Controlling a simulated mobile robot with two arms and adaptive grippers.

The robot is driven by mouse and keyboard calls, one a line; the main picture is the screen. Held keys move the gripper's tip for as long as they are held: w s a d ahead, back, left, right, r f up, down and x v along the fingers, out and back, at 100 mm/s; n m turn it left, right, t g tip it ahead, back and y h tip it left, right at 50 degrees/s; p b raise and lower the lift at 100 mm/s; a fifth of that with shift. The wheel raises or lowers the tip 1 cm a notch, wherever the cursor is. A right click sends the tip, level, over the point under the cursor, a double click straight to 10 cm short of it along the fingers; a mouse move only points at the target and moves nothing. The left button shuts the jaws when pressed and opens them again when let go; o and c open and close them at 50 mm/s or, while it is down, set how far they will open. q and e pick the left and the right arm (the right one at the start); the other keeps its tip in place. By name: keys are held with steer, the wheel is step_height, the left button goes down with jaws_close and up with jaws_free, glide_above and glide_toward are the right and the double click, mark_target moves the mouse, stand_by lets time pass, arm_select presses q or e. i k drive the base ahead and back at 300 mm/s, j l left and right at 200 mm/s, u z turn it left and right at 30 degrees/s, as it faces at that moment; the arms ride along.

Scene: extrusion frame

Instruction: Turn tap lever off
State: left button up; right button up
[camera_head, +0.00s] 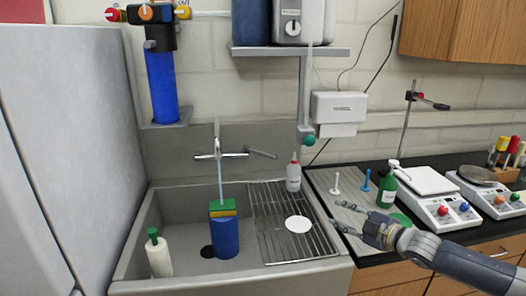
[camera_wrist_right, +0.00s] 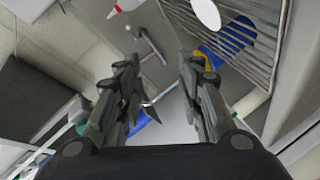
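The chrome tap (camera_head: 218,154) is on the wall behind the sink, with a grey lever (camera_head: 262,153) sticking out to its right. A thin pale-blue stream (camera_head: 221,182) runs down from the tap onto a blue container (camera_head: 225,238) with a green and yellow top in the sink. My right gripper (camera_head: 340,217) is open and empty over the drainboard's right side, well to the right of and in front of the lever. Its two fingers are spread apart in the right wrist view (camera_wrist_right: 158,80), where a chrome bar (camera_wrist_right: 151,45) of the tap shows between them. My left gripper is not in view.
A white bottle with a red cap (camera_head: 293,176) stands behind the wire rack (camera_head: 265,222), with a white disc (camera_head: 298,224) on the rack. A green bottle (camera_head: 387,188) and scales (camera_head: 435,203) are on the right counter. A shelf post (camera_head: 304,95) hangs above, right of the lever.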

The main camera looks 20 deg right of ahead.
mark_target(245, 147)
steer(key=i, duration=1.2)
